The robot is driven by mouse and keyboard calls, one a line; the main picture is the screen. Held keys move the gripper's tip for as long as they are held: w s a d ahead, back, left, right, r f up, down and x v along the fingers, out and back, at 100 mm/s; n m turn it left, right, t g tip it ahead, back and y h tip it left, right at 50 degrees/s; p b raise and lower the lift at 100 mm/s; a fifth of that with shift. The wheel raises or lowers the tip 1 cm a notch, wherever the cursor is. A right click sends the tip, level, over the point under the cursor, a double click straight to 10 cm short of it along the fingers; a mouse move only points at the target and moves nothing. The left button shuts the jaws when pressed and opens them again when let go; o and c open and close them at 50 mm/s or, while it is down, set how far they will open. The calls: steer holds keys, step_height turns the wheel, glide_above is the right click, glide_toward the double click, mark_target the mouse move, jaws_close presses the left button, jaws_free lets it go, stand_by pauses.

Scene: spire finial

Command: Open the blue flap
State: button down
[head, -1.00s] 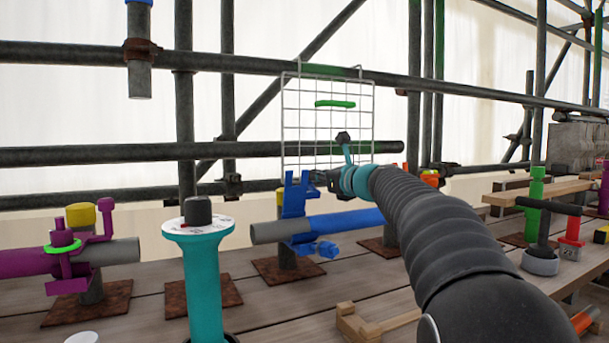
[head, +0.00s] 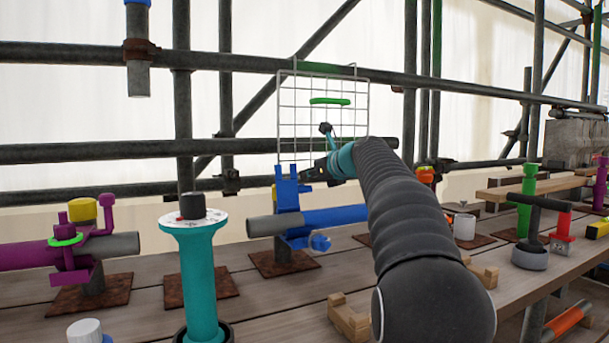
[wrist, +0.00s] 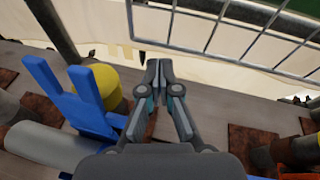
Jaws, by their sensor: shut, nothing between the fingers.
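A blue coupler (head: 290,220) sits around a horizontal pipe, grey at its left end and blue (head: 335,216) to the right. Its blue forked flap (head: 287,185) stands upright above the pipe; it also shows at the left in the wrist view (wrist: 62,88). A blue ring-like part (head: 319,242) hangs below the pipe. Which blue part is the flap is not certain. My gripper (wrist: 152,66) is shut and empty, above the pipe and to the right of the fork, apart from it. In the head view my gripper is small and partly hidden by my arm.
A wire grid (head: 322,115) hangs close behind my gripper. A yellow cap (wrist: 97,80) is beside the fork. A teal post (head: 195,270) stands left, with a purple coupler (head: 66,250) beyond it. Wooden blocks (head: 348,318) lie on the planks in front.

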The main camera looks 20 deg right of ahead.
steer(key=shift+s, duration=0.1)
steer(key=v, duration=1.1)
steer(key=shift+s, duration=0.35)
steer(key=shift+s+r, duration=0.1)
steer(key=shift+r, duration=0.05)
